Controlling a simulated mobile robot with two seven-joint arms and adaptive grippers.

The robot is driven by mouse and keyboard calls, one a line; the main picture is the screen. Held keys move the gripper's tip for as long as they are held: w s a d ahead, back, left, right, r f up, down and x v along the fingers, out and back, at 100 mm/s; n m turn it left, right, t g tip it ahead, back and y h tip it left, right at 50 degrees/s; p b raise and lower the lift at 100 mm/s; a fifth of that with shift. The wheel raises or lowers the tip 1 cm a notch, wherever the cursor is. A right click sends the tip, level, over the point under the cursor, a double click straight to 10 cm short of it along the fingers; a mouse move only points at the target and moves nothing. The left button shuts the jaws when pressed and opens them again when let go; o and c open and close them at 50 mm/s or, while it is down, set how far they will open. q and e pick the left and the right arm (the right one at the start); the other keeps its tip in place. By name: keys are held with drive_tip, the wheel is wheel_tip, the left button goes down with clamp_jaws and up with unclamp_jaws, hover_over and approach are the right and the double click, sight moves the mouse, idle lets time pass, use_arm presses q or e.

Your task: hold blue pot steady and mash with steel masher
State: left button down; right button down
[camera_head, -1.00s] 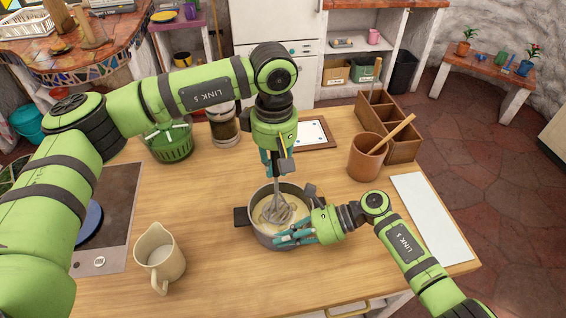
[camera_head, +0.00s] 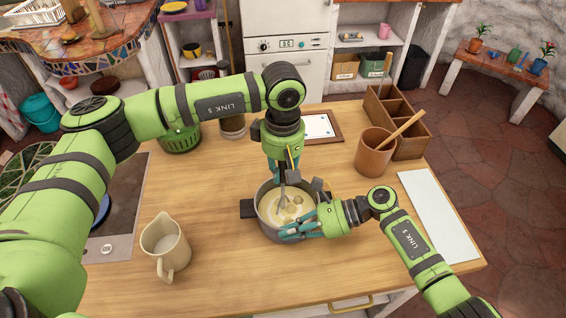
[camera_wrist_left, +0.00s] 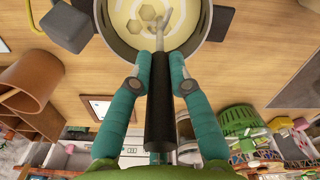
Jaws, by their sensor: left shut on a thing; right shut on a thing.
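The pot (camera_head: 263,226) looks grey rather than blue, with dark handles. It stands upright on the wooden counter and holds pale yellow mash with lumps. My right gripper (camera_head: 300,230) is shut on the pot at its near right side. My left gripper (camera_head: 284,174) is above the pot, shut on the masher (camera_head: 283,196). The masher's dark handle (camera_wrist_left: 160,115) lies between the teal fingers in the left wrist view. Its steel shaft points down into the pot, and its lower end is in the mash, partly hidden.
A cream pitcher (camera_head: 165,250) stands left of the pot, beside the hob (camera_head: 126,215). A brown crock (camera_head: 372,152) with a wooden spoon and a wooden box (camera_head: 410,145) stand at the back right. A white board (camera_head: 438,217) lies at the right edge. A green basket (camera_head: 181,140) is behind.

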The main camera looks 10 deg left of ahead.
sight(284, 180)
use_arm(q)
drive_tip(key=shift+r, duration=2.35)
use_arm(e)
drive_tip(key=shift+s+d+f, duration=0.1)
drive_tip(key=shift+s+f, duration=0.05)
drive_tip(key=shift+f, duration=0.2)
use_arm(q)
drive_tip(key=shift+s+d, duration=0.1)
drive_tip(key=shift+d, duration=0.05)
drive_tip(key=shift+s+d, duration=0.65)
drive_tip(key=shift+d, duration=0.05)
drive_tip(key=shift+f, duration=0.1)
